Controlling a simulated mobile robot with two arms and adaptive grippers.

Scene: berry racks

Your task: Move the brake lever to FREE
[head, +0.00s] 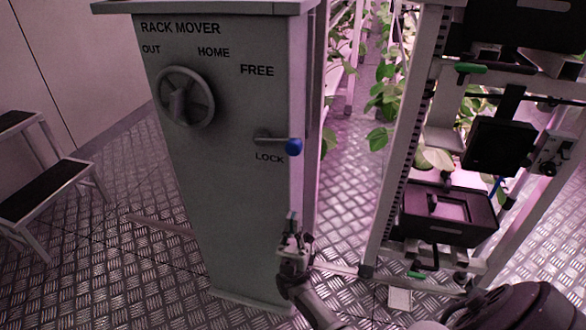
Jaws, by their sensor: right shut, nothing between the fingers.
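The brake lever (272,140) is a short bar with a blue ball knob (294,147) at its right end. It sits on the front of the grey rack mover cabinet (225,190) and points right, roughly level. The word LOCK (269,157) is just below it, and the word FREE (257,70) is well above it. My right gripper (291,218) is shut and empty. In the picture it is below the blue knob, near the cabinet's right edge, and apart from the lever. My left gripper is not in view.
A spoked handwheel (184,97) is on the cabinet to the left of the lever, under OUT and HOME. A step stool (62,185) stands at left. A metal rack frame with dark boxes (447,215) stands at right. Plants show behind. Patterned metal floor lies between.

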